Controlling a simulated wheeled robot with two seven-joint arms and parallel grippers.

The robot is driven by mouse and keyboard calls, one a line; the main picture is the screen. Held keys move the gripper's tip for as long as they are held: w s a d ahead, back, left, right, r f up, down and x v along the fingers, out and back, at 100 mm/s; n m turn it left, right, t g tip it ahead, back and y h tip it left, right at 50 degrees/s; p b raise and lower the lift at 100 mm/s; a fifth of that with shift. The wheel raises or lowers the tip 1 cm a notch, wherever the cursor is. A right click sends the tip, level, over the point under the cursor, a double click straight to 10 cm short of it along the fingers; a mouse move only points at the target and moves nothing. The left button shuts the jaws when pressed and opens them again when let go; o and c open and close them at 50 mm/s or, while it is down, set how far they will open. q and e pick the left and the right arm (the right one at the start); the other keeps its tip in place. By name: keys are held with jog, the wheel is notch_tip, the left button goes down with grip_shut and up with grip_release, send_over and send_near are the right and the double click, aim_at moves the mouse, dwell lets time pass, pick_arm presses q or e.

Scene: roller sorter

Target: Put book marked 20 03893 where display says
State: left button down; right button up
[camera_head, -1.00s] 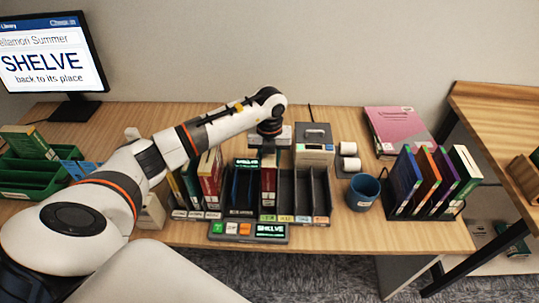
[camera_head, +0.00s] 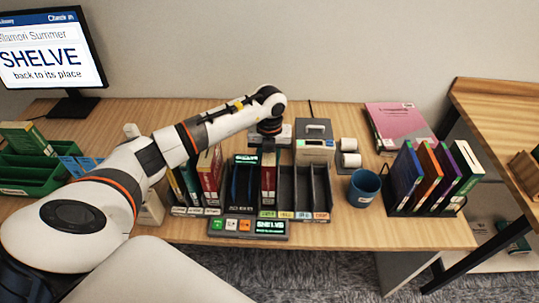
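The display (camera_head: 52,56) at the back left reads "SHELVE back to its place". A red book (camera_head: 268,180) stands upright in a slot of the dark sorter (camera_head: 305,190), directly below my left gripper (camera_head: 269,144). The gripper points down at the top of this book; its fingers are mostly hidden, so I cannot tell whether they hold it. The number 20 03893 is not legible on any book. My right gripper is not in view.
Several books (camera_head: 207,175) stand left of the sorter's slots. A blue cup (camera_head: 363,188), a rack of books (camera_head: 432,178) and a pink book (camera_head: 398,124) are on the right. Green trays (camera_head: 40,172) are at the left. A wooden shelf unit (camera_head: 495,120) stands at far right.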

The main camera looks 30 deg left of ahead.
pick_arm(q)
jog(key=shift+f, duration=0.1)
jog(key=c, duration=0.9)
grip_release()
notch_tip(320, 180, up, 12)
jog(key=b, duration=0.3)
